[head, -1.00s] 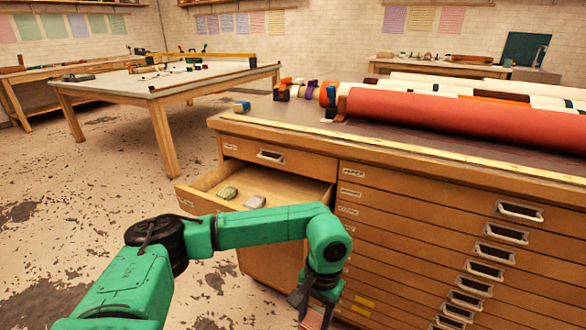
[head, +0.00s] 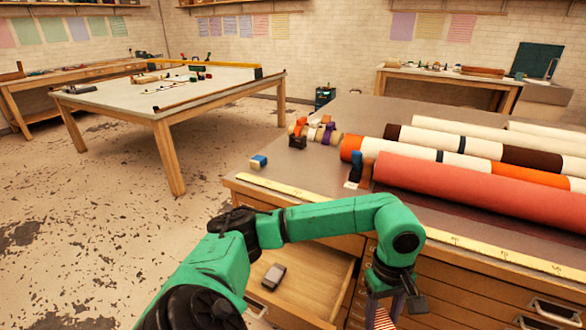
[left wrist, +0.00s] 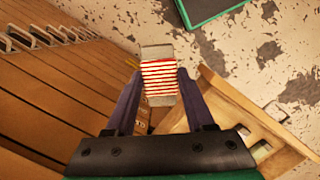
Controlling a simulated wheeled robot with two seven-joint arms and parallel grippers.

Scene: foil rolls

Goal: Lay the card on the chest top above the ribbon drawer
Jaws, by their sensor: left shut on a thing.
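My left gripper (head: 384,300) hangs low in front of the wooden chest and is shut on a striped red-and-white piece, seemingly the card (head: 383,318). In the left wrist view the card (left wrist: 160,82) sits between the two fingers, with a grey part showing beyond it. The chest top (head: 330,165) is grey-brown, above and behind the gripper. One drawer (head: 322,290) stands open at the chest's left end, with a grey block (head: 273,277) inside. I cannot read which drawer is the ribbon one. My right gripper is out of view.
Long rolls (head: 440,195) cover the right of the chest top. A yellow ruler (head: 370,222) lies along its front edge. Small coloured rolls (head: 315,130) and a blue-and-yellow block (head: 258,162) stand at the left. Bare top lies between the block and the rolls.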

